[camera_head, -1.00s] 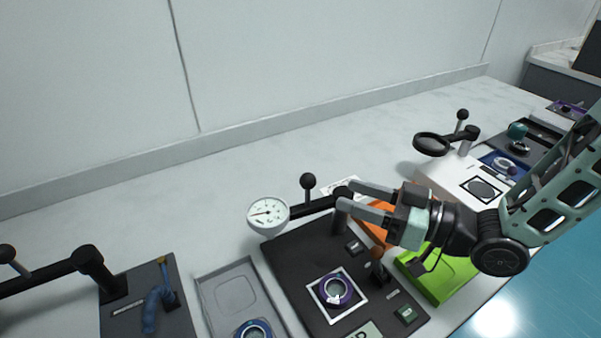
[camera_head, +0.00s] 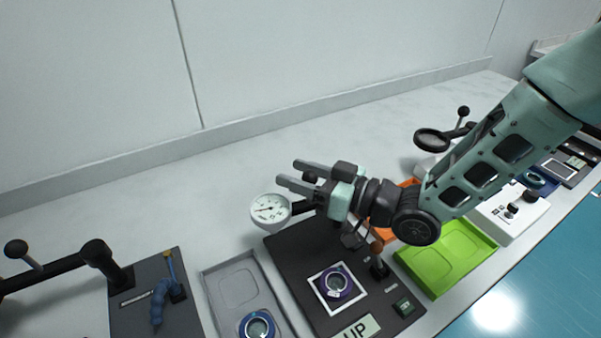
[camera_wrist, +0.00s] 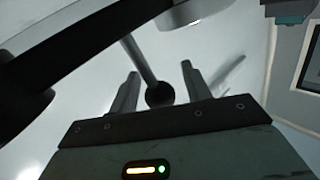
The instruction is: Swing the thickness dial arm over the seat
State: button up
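The white thickness dial (camera_head: 270,209) sits on the end of a dark arm at the back left of the black station (camera_head: 289,246), off to the back of the seat. The seat is a white-framed square holding a purple ring (camera_head: 336,283). My gripper (camera_head: 297,174) is open at the dial arm, its fingers on either side of the arm's black ball knob (camera_head: 310,177). In the wrist view the black ball (camera_wrist: 160,94) lies between the two spread fingers, with gaps on both sides. My gripper hides the arm's pivot.
A grey tray (camera_head: 223,286) with a blue ring stands left of the station. A green tray (camera_head: 447,262) and an orange tray (camera_head: 407,184) lie to the right. A magnifier (camera_head: 432,139) stands farther right.

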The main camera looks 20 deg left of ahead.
grip_shut()
jog(key=shift+d+g, duration=0.15)
jog(key=shift+g, duration=0.15)
jog(key=s+d+n+g+h, duration=0.2)
jog(key=d+n+g+h, duration=0.1)
jog(key=n+g, duration=0.3)
jog(key=s+d+n+g+h+b, duration=0.1)
jog(key=d+n+g+h, duration=0.3)
jog(key=g, duration=0.6)
jog(key=shift+s+d+n, duration=0.4)
jog(key=shift+s+n, duration=0.05)
jog(key=shift+n, duration=0.75)
jog(key=shift+o, duration=0.3)
grip_release()
jog(key=shift+d, duration=0.1)
